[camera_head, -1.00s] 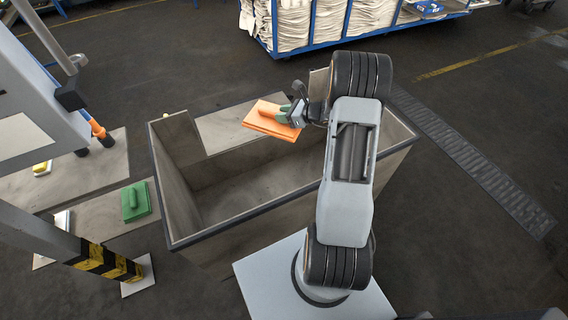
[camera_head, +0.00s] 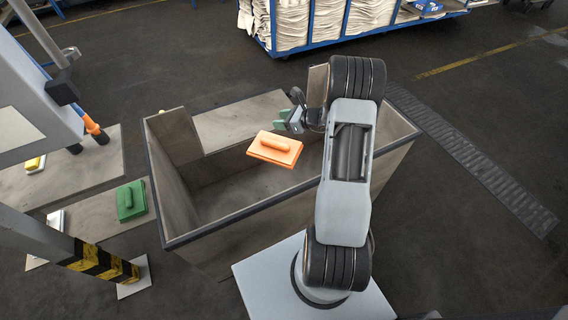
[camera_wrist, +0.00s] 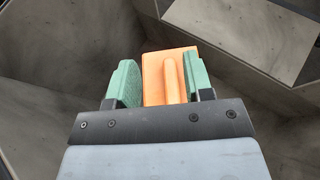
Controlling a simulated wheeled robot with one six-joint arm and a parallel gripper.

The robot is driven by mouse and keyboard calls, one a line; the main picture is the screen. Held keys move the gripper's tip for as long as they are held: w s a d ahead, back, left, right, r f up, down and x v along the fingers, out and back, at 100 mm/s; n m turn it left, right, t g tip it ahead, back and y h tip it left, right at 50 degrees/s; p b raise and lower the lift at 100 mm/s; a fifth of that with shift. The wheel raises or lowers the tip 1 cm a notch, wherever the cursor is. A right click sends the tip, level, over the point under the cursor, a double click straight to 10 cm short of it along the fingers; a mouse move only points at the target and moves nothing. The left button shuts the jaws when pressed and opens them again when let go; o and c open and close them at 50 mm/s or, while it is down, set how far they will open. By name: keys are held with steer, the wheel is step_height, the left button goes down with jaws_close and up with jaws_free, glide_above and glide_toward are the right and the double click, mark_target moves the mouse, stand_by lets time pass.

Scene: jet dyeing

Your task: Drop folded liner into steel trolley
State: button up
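The orange folded liner (camera_head: 274,149), a flat slab with a raised ridge on top, is in the air over the open steel trolley (camera_head: 245,212), tilted and apart from my fingers. My gripper (camera_head: 283,119) is above the trolley with its green fingers spread and empty. In the wrist view, the liner (camera_wrist: 154,76) shows beyond and between the open fingertips (camera_wrist: 163,80), with a gap on each side. The trolley is a deep grey-brown bin with a dark rim; my arm hides part of its right side.
A green ridged slab (camera_head: 131,201) lies on a floor panel left of the trolley. A yellow-and-black striped post (camera_head: 100,262) stands at the lower left. A blue-framed cart with stacked cloth (camera_head: 310,25) is at the back.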

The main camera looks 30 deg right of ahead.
steer(key=shift+o, duration=1.1)
steer(key=shift+s+d, duration=0.1)
steer(key=b+v, duration=0.1)
steer(key=v, duration=1.2)
steer(key=shift+s+d+r, duration=0.15)
steer(key=shift+s+r, duration=0.05)
steer(key=shift+r, duration=0.05)
